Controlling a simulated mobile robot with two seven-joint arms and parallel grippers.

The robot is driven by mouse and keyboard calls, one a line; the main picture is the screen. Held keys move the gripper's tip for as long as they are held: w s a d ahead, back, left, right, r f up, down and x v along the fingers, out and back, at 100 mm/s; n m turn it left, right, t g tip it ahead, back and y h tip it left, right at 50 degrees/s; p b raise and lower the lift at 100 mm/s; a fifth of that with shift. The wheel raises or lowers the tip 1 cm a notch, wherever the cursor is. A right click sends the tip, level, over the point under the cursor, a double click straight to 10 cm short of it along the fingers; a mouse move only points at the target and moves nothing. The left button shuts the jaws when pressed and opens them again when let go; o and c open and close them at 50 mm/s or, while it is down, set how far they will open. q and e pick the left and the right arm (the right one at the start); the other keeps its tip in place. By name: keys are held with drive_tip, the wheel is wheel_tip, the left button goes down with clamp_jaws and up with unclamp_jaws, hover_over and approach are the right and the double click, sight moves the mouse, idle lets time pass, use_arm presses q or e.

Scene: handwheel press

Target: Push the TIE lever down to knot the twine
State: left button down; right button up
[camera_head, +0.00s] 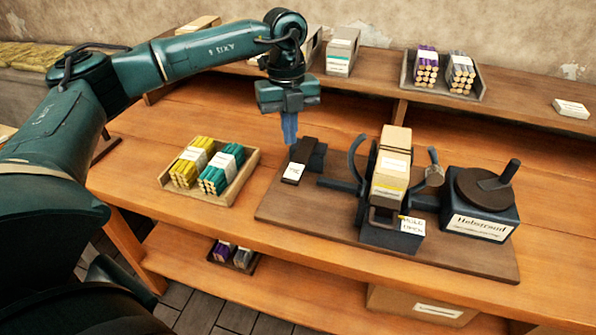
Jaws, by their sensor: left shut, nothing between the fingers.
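My left gripper (290,128) is shut and empty, with its blue fingers pointing down. It hangs just above and to the left of a dark lever-like block (309,151) at the left end of a brown board (340,228). A white label (293,172) in front of this block is too small to read, so I cannot confirm it is the TIE lever. I cannot tell whether the fingertips touch it. A dark box with a round top and knob (480,222) stands at the right. My right gripper is not in view.
A wooden tray (238,187) with yellow and teal bundles stands left of the board. The raised back shelf holds a tray (471,89) of purple and grey bundles, a box (342,52) and a small white-labelled block (571,108). Bare bench lies between.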

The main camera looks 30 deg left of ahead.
sight(292, 173)
use_arm(q)
drive_tip(key=shift+f, duration=0.15)
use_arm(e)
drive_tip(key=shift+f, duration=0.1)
